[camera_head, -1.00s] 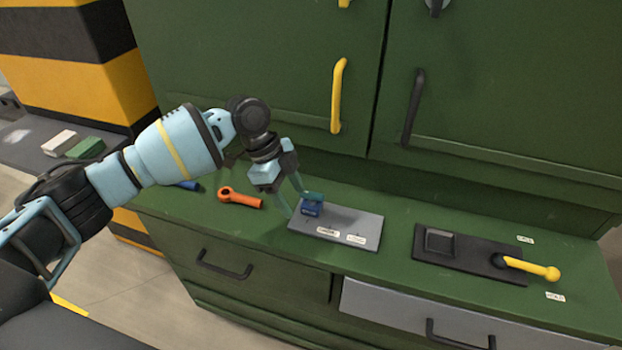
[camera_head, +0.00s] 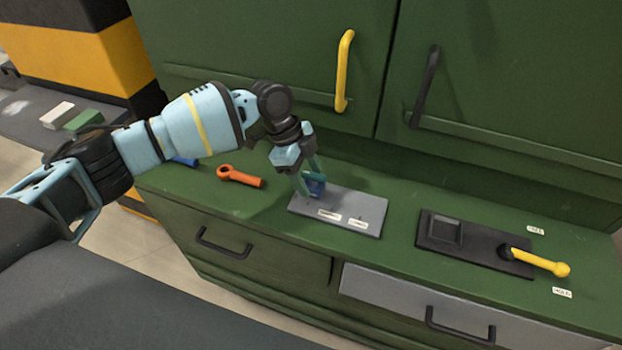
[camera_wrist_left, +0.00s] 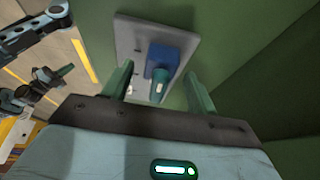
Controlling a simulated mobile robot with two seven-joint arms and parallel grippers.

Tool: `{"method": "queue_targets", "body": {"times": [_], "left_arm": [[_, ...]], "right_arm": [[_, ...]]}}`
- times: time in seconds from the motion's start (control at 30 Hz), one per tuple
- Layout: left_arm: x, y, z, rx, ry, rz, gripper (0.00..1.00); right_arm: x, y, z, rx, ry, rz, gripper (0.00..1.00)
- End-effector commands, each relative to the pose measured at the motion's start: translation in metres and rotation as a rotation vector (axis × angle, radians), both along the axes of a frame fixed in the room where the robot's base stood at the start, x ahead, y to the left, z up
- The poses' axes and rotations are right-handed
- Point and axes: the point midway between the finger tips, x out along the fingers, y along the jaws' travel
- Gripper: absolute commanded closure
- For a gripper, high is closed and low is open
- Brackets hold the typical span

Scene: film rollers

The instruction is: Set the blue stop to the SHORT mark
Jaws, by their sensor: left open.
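The blue stop (camera_head: 316,188) sits on the left part of a grey plate (camera_head: 368,206) on the green counter. Two white labels (camera_head: 341,218) lie along the plate's front edge; their lettering is too small to read. My left gripper (camera_head: 311,189) is open, its fingers around the stop from above and partly hiding it. In the left wrist view the blue stop (camera_wrist_left: 160,62) lies between the two green fingers, with gaps on both sides.
An orange wrench-like tool (camera_head: 240,177) and a blue item (camera_head: 185,161) lie left of the plate. A black plate with a yellow lever (camera_head: 540,263) stands to the right. Green cabinet doors with yellow (camera_head: 343,72) and black (camera_head: 425,88) handles rise behind.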

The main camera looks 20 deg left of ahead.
Motion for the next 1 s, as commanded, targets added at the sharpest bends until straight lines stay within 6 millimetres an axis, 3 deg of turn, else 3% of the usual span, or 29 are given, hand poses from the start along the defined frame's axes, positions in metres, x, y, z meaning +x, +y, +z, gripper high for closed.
{"method": "queue_targets", "body": {"times": [0.2, 0.5, 0.93, 1.0], "left_arm": [[0.000, -0.006, -0.016, 0.000, 0.000, 0.000, 0.42], [0.000, -0.007, -0.018, 0.000, -0.001, 0.000, 0.42], [0.000, -0.007, -0.018, 0.000, -0.001, 0.000, 0.98], [0.000, -0.007, -0.018, 0.000, 0.000, 0.000, 1.00]], "right_arm": [[0.002, 0.000, 0.001, 0.001, -0.005, 0.000, 1.00], [0.002, 0.001, 0.001, 0.003, -0.004, -0.003, 1.00], [0.002, 0.002, 0.001, 0.005, -0.005, -0.007, 1.00], [0.002, 0.002, 0.001, 0.005, -0.005, -0.007, 1.00]]}}
